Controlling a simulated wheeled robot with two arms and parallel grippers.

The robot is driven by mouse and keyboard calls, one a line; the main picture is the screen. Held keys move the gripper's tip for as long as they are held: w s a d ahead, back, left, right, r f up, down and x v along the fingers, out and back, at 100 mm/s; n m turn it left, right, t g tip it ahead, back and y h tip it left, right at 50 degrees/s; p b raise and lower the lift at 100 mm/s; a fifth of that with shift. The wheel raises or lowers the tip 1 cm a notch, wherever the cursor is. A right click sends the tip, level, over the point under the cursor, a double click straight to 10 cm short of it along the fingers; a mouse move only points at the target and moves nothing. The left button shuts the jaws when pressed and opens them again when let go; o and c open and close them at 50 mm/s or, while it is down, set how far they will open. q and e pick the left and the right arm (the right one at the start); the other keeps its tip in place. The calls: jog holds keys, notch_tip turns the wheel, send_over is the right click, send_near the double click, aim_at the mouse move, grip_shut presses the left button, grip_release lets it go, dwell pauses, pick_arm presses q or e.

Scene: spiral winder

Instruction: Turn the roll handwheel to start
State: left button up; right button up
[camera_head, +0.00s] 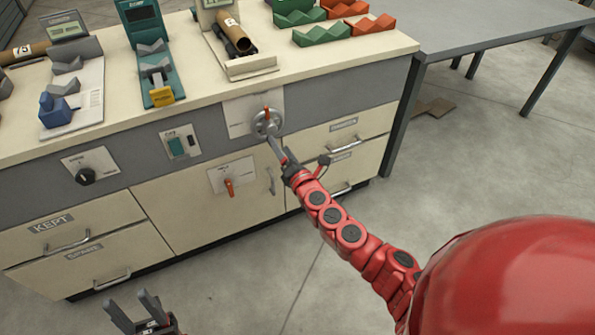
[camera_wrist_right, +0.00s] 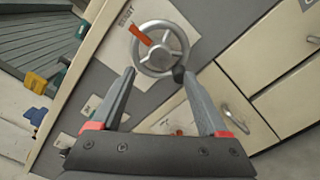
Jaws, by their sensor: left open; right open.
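The roll handwheel (camera_head: 267,123) is a grey metal wheel on a pale plate on the cabinet's front panel. An orange marker points up at its top. In the right wrist view the handwheel (camera_wrist_right: 160,48) shows its spokes, the orange marker and a dark knob (camera_wrist_right: 179,74) at its lower right rim. My right gripper (camera_head: 276,147) is just below the wheel; in the right wrist view its fingers (camera_wrist_right: 157,83) are spread, with the knob near the right fingertip. I cannot tell whether they touch. My left gripper (camera_head: 133,305) is open and empty at the bottom left, away from the cabinet.
A black knob (camera_head: 86,175), a green switch (camera_head: 178,146) and an orange lever (camera_head: 229,187) sit on the cabinet front. Drawers with handles flank the wheel below. The countertop holds a cardboard tube (camera_head: 235,35) and devices. Floor in front is clear.

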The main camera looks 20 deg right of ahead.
jog(key=s, duration=1.1)
jog(key=shift+d, duration=0.2)
